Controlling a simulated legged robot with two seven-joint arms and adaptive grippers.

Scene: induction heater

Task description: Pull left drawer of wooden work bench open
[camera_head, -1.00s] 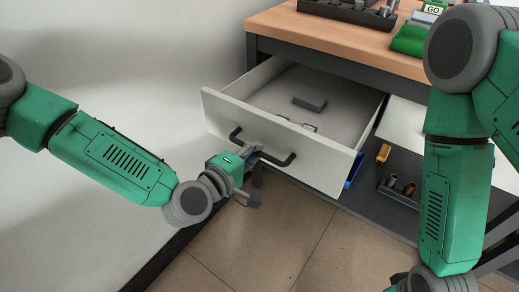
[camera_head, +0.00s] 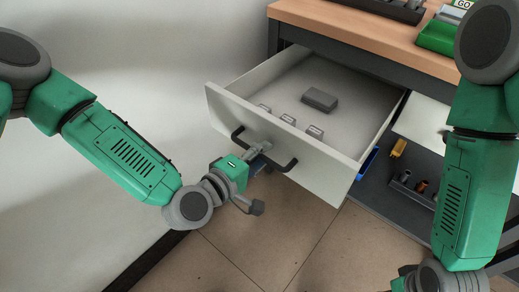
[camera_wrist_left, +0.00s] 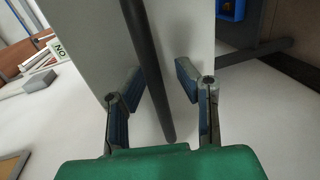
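The left drawer (camera_head: 270,145) of the wooden work bench (camera_head: 355,30) stands pulled out, its light grey front facing me. Its black bar handle (camera_head: 284,163) runs along the front. My left gripper (camera_head: 258,178) is at the handle, with its two fingers spread apart. In the left wrist view the fingers of my left gripper (camera_wrist_left: 160,95) stand on either side of the dark handle bar (camera_wrist_left: 150,65), with gaps visible, so it does not look clamped. My right arm comes down at the right of the head view; its gripper is out of view.
In the drawer lie a dark grey block (camera_head: 319,99) and three small light pieces. A pale wall (camera_head: 120,60) stands left. The floor (camera_head: 290,235) before the drawer is clear.

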